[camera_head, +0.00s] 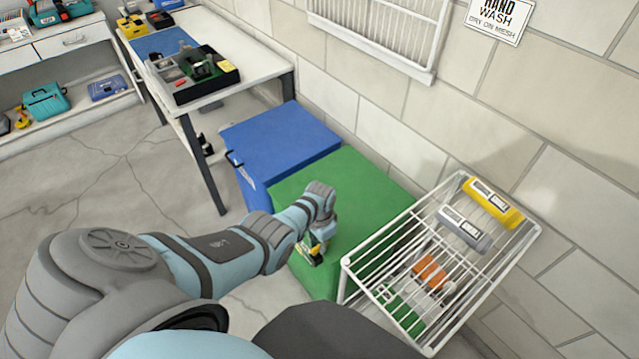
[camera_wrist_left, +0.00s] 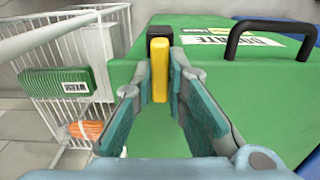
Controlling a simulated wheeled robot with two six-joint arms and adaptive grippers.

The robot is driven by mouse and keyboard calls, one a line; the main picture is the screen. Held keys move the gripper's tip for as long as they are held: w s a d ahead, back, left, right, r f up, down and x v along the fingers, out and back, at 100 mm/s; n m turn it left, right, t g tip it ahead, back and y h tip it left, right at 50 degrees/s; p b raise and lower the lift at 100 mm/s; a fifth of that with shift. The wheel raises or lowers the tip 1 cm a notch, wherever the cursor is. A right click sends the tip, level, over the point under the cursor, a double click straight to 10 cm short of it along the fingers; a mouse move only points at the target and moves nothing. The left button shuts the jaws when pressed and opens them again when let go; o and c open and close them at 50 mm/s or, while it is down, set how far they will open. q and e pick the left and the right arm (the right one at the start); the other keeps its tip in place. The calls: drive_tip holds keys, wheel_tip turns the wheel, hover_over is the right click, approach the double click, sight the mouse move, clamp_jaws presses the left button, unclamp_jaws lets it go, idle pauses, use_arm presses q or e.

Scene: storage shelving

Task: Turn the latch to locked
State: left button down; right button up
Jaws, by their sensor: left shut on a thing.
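The latch (camera_wrist_left: 160,70) is a short bar, yellow with a black top end, on the green box (camera_wrist_left: 260,95). In the wrist view it stands upright between my fingertips. My left gripper (camera_wrist_left: 160,88) is shut on it, with one teal-padded finger on each side. In the head view my left gripper (camera_head: 318,247) is at the front face of the green box (camera_head: 350,185), and a little yellow shows beside it. The wrist hides most of the latch there. My right gripper is not in view.
A black handle (camera_wrist_left: 270,30) and a white label are on the green box near the latch. A blue box (camera_head: 280,140) stands beside it. A white wire rack (camera_head: 400,262) with several items stands close on the right. A white table (camera_head: 240,62) is behind.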

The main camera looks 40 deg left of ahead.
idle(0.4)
use_arm(q)
drive_tip(key=c, duration=1.6)
unclamp_jaws()
wheel_tip(320, 180, up, 12)
